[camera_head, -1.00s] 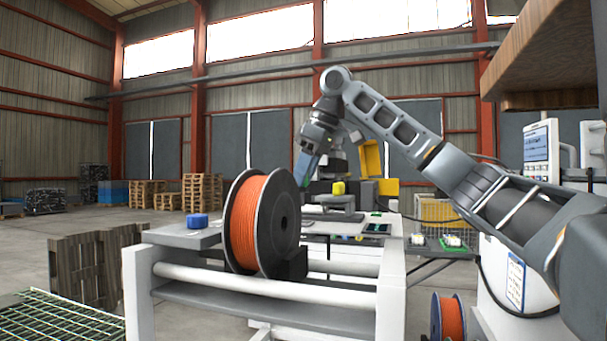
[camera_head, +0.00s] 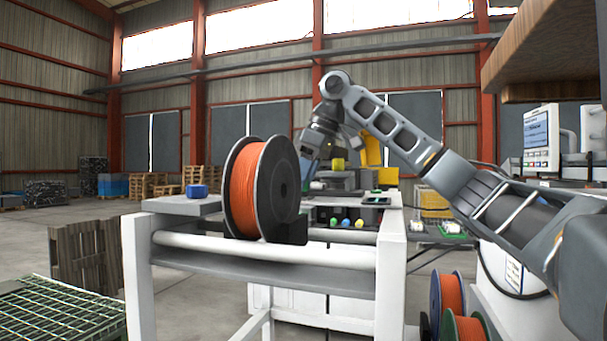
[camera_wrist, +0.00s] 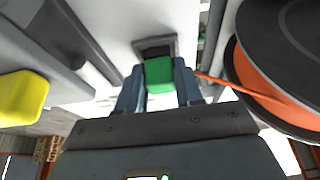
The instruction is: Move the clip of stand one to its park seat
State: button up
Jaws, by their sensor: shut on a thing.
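The green clip (camera_wrist: 159,75) is between the two fingertips of my gripper (camera_wrist: 158,86), which is shut on it. In the wrist view the clip lies right at a dark square recess (camera_wrist: 154,46) in a pale surface; I cannot tell whether it is inside, touching or just above it. An orange strand runs from beside the clip to the orange spool (camera_wrist: 262,85). In the head view the spool (camera_head: 243,190) stands on the white stand frame (camera_head: 137,270).
A blue block (camera_head: 197,190) sits left of the spool. A yellow block (camera_head: 338,163) is just right of my gripper, also close in the wrist view (camera_wrist: 22,97). Several coloured knobs show under the top. More spools (camera_head: 450,292) stand low at right. A wooden overhang (camera_head: 540,55) is upper right.

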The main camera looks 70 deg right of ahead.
jog(key=shift+f, duration=0.1)
jog(key=o, duration=1.1)
jog(key=v, duration=0.7)
jog(key=shift+s+r, duration=0.1)
jog(key=shift+r, duration=0.3)
